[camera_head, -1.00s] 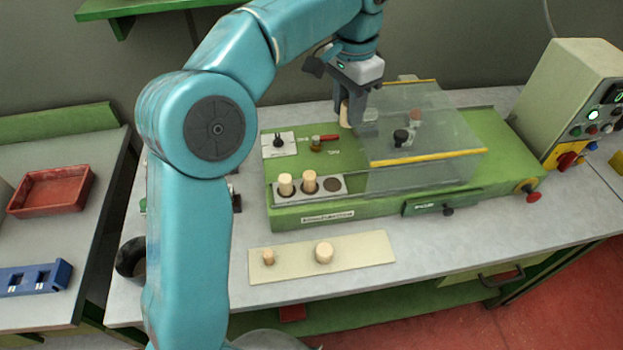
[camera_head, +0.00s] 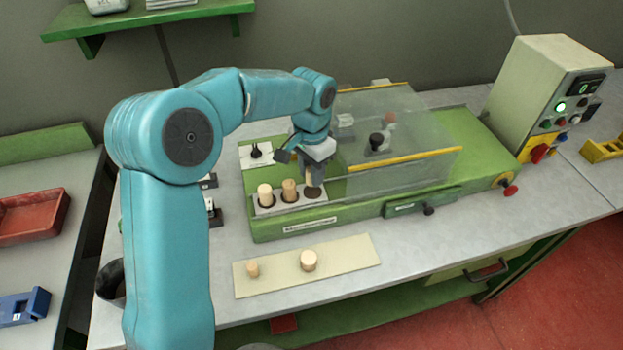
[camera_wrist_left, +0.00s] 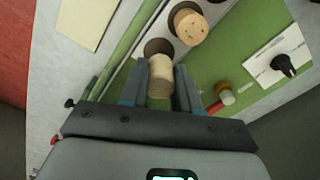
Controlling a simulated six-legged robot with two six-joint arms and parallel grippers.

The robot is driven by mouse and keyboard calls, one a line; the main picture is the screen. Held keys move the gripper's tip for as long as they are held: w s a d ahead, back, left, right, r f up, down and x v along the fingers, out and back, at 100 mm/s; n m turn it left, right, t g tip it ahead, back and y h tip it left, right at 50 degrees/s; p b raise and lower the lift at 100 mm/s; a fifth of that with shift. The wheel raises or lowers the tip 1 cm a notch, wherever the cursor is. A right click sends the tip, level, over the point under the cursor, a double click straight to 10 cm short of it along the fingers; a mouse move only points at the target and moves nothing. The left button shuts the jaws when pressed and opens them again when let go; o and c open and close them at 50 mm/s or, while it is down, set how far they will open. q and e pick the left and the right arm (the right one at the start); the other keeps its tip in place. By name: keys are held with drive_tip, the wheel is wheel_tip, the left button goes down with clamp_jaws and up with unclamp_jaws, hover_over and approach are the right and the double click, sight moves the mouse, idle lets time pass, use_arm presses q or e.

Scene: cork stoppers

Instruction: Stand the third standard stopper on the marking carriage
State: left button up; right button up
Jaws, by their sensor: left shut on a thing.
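The marking carriage is a pale plate (camera_head: 277,207) with three round holes at the front left of the green machine. Two cork stoppers stand upright in it, the left one (camera_head: 265,194) and the middle one (camera_head: 289,188). My left gripper (camera_head: 313,182) is shut on a third cork stopper (camera_wrist_left: 160,78), over the right-hand hole. In the left wrist view the dark hole (camera_wrist_left: 156,46) shows just beyond the stopper's end; I cannot tell whether the stopper touches the carriage. A standing stopper (camera_wrist_left: 190,27) is beside it. My right gripper is not in view.
A clear cover with yellow edges (camera_head: 405,152) is close to the right of my gripper. A beige board (camera_head: 345,262) in front holds a small cork (camera_head: 252,269) and a wider cork (camera_head: 308,261). A red-handled part (camera_wrist_left: 221,97) and a black knob (camera_head: 257,150) are nearby.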

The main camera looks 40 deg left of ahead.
use_arm(q)
drive_tip(key=shift+f, duration=1.6)
drive_tip(key=shift+d+f, duration=0.1)
drive_tip(key=shift+f, duration=0.1)
drive_tip(key=o, duration=1)
wheel_tip(320, 180, up, 12)
drive_tip(key=shift+f, duration=0.1)
drive_tip(key=shift+r, duration=0.35)
